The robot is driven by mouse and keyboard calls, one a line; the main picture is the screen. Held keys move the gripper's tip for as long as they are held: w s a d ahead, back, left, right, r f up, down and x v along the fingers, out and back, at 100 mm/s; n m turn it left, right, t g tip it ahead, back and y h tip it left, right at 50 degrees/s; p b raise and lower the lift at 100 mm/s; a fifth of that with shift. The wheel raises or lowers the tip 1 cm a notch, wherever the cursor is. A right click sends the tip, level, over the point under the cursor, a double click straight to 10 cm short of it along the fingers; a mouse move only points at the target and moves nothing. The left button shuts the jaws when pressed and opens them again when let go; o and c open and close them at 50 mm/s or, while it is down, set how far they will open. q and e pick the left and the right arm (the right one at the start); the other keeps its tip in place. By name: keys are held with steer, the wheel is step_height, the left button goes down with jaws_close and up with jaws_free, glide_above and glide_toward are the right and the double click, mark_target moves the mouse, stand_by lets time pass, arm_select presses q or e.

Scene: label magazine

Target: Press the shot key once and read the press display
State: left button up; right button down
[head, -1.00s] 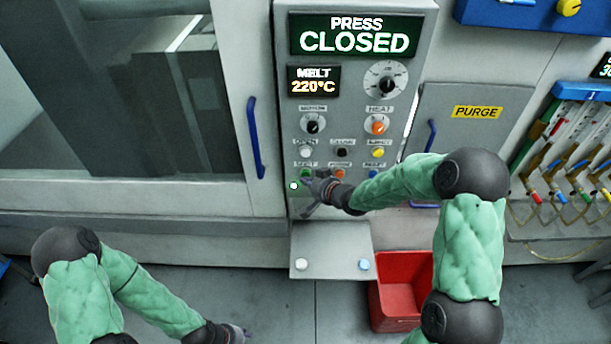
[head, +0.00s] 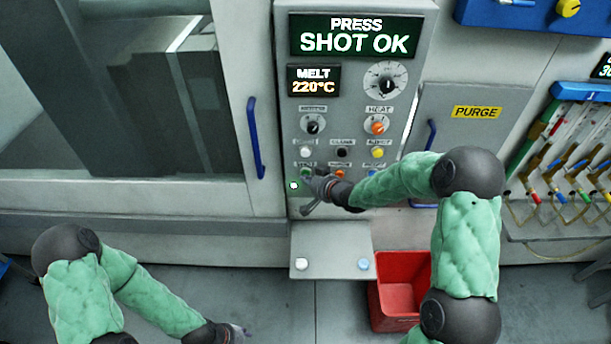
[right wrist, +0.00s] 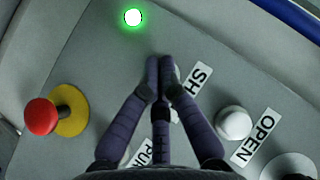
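The press display (head: 355,36) at the top of the grey control panel (head: 290,130) reads "SHOT OK". The shot key (head: 305,173) is at the panel's lower left and is largely covered by my right gripper (head: 307,180). In the right wrist view my right gripper (right wrist: 159,62) has its fingertips together, with nothing held. The tips are at the key beside the label starting "SH" (right wrist: 194,80), and they hide most of it. I cannot tell whether they still touch it. My left gripper (head: 243,334) is low at the bottom edge, too small to read.
A lit green lamp (head: 294,185) is just left of my right gripper. The white open key (right wrist: 233,122) and a red button on yellow (right wrist: 41,115) are close by. A smaller display (head: 314,81) reads "MELT 220°C". A red bin (head: 399,292) stands below on the floor.

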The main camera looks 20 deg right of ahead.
steer(key=shift+s, duration=0.1)
steer(key=shift+s+a, duration=0.2)
steer(key=shift+s, duration=0.5)
steer(key=shift+s+a+b, duration=0.25)
steer(key=shift+s, duration=0.55)
steer(key=shift+s+a+b, duration=0.2)
steer(key=shift+s+b, duration=0.1)
steer(key=shift+s, duration=0.5)
steer(key=shift+s+a+b, duration=0.25)
steer(key=shift+s, duration=0.55)
steer(key=s+a+f+g+b, duration=0.2)
steer(key=s+f, duration=0.3)
steer(key=f, duration=0.5)
steer(key=s+a+f+g+b, duration=0.1)
steer(key=s+f+g+b, duration=0.3)
steer(key=f, duration=0.6)
steer(key=s+a+f+g, duration=0.2)
steer(key=s+f, duration=0.5)
steer(key=s, duration=0.3)
steer(key=s+a+f+g+b, duration=0.1)
steer(key=s+a+f+g, duration=0.1)
steer(key=s+f, duration=0.5)
steer(key=s+g, duration=0.1)
steer(key=s, duration=0.2)
steer(key=shift+a+f+n+h, duration=0.2)
steer(key=shift+f+n+h, duration=0.1)
